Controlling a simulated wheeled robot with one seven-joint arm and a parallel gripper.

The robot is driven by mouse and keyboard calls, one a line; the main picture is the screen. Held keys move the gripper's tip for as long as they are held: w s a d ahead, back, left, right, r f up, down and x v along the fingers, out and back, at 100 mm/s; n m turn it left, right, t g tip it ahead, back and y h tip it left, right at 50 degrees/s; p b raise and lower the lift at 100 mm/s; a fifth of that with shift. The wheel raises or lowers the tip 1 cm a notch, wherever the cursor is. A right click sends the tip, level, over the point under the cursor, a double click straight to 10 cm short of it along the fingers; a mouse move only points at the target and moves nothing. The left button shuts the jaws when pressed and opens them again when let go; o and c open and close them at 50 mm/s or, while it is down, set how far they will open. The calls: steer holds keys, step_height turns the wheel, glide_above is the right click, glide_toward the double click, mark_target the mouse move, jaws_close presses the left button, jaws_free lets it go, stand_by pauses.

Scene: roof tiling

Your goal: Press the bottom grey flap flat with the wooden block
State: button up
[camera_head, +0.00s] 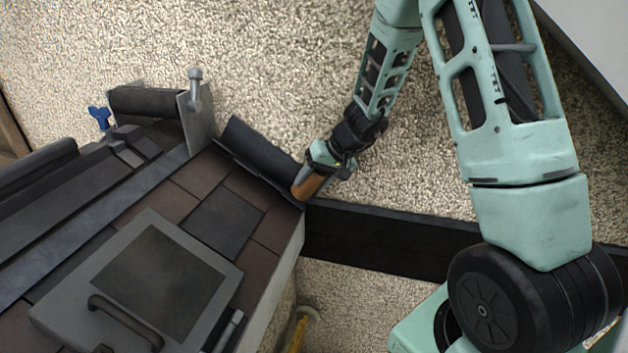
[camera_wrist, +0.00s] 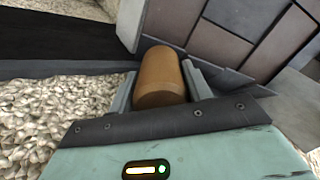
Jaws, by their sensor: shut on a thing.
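My gripper (camera_head: 325,165) is shut on a brown wooden block (camera_head: 309,183) at the lower edge of the roof. In the wrist view the rounded block (camera_wrist: 161,78) sits between the two grey fingers (camera_wrist: 160,88). A dark grey flap (camera_head: 262,150) runs along that roof edge and appears tilted up from the tiles. The block is at the flap's near end; I cannot tell whether they touch. In the wrist view a grey strip (camera_wrist: 228,82), probably this flap, lies behind and right of the block, partly hidden by the gripper.
Brown and grey tiles (camera_head: 225,220) cover the roof, with a grey-framed window (camera_head: 155,285) and its handle on it. A grey upright plate with a bolt (camera_head: 197,105) stands beyond the flap. A dark beam (camera_head: 400,240) extends right from the roof corner. Pebbly ground lies around.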

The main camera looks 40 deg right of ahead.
mark_target(321, 173)
steer(key=shift+b+x, duration=2.25)
steer(key=shift+x, duration=0.2)
steer(key=shift+r, duration=0.15)
steer(key=shift+p+v, duration=1.4)
steer(key=shift+v, duration=2.6)
steer(key=shift+s, duration=0.15)
